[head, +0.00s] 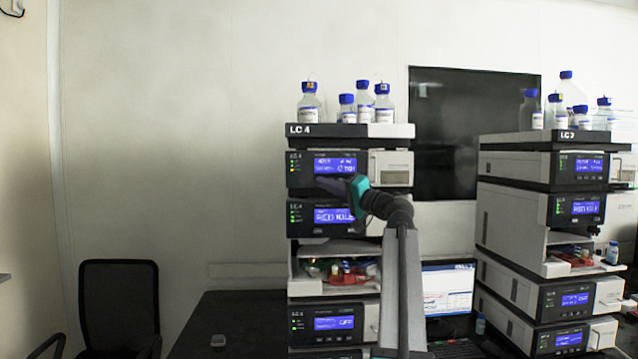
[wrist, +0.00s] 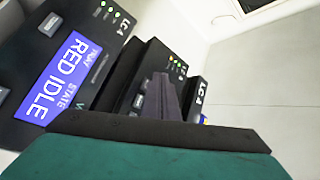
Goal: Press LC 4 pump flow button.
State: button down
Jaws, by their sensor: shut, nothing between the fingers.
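The LC 4 stack stands at the centre of the head view under a top tray (head: 350,130) marked LC 4. Its upper module (head: 305,168) has a lit blue display; no button on it is readable. The module below (head: 300,216) also has a blue display. My gripper (head: 326,184) is shut and empty in front of the stack, overlapping the upper module's lower front. In the wrist view my dark fingers (wrist: 166,98) point towards tilted LC 4 panels. The flow button cannot be made out; whether the fingertips touch a panel is unclear.
Bottles with blue caps (head: 347,112) stand on the LC 4 tray. An open bay (head: 338,274) lies lower in the stack. A second instrument stack (head: 515,205) and a monitor (head: 447,290) are to the right. The dark table (head: 240,325) is mostly clear at left.

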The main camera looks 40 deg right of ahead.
jog(key=shift+s+a, duration=1.3)
jog(key=shift+s, duration=0.25)
